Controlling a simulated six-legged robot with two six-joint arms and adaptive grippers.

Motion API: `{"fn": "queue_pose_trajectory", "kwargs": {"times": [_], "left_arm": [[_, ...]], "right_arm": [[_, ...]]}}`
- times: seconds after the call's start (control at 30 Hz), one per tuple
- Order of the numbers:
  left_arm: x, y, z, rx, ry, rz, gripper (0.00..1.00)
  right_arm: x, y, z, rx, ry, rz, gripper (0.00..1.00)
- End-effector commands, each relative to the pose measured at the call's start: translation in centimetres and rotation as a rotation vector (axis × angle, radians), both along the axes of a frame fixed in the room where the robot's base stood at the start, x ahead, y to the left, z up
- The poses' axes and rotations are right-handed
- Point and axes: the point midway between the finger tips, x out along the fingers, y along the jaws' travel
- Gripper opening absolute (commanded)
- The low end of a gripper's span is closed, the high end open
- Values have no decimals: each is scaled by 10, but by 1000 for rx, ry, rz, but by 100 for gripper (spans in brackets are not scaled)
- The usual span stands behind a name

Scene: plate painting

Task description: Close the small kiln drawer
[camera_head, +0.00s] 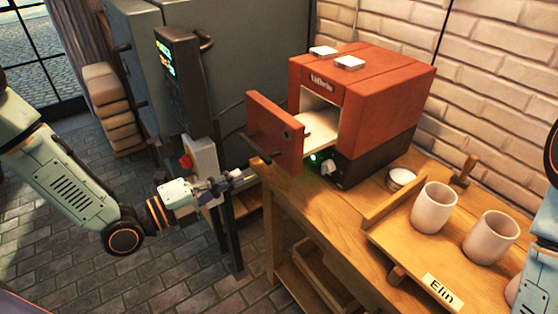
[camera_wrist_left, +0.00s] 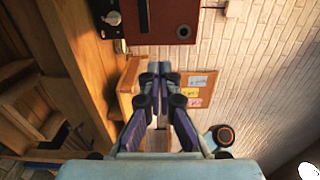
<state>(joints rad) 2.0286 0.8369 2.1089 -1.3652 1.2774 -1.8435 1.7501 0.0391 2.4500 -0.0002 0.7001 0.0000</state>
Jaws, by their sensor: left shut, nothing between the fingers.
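The small red kiln (camera_head: 375,85) stands on the wooden bench. Its drawer (camera_head: 276,134) is pulled out toward the left, with a dark handle bar on the front and a pale floor showing behind it. My left gripper (camera_head: 246,177) is shut and empty, just below and left of the drawer front, beside the bench edge. In the left wrist view the shut fingertips (camera_wrist_left: 160,70) are seen apart from a red panel (camera_wrist_left: 162,20) at the top. My right gripper is out of view; only parts of that arm show at the right edge.
The bench top (camera_head: 300,195) is bare in front of the kiln. A dark control post (camera_head: 180,80) and a large grey cabinet (camera_head: 240,50) are behind my left arm.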

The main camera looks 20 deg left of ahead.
Motion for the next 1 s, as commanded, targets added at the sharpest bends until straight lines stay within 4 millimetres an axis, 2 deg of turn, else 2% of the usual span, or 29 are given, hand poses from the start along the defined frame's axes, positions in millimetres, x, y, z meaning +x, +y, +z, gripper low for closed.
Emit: {"fn": "queue_pose_trajectory", "kwargs": {"times": [0.5, 1.0], "left_arm": [[42, -37, -1, 3, 0, -8, 0], [87, -70, 0, 1, 0, -4, 0]], "right_arm": [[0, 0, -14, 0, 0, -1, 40], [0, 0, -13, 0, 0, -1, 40]]}}
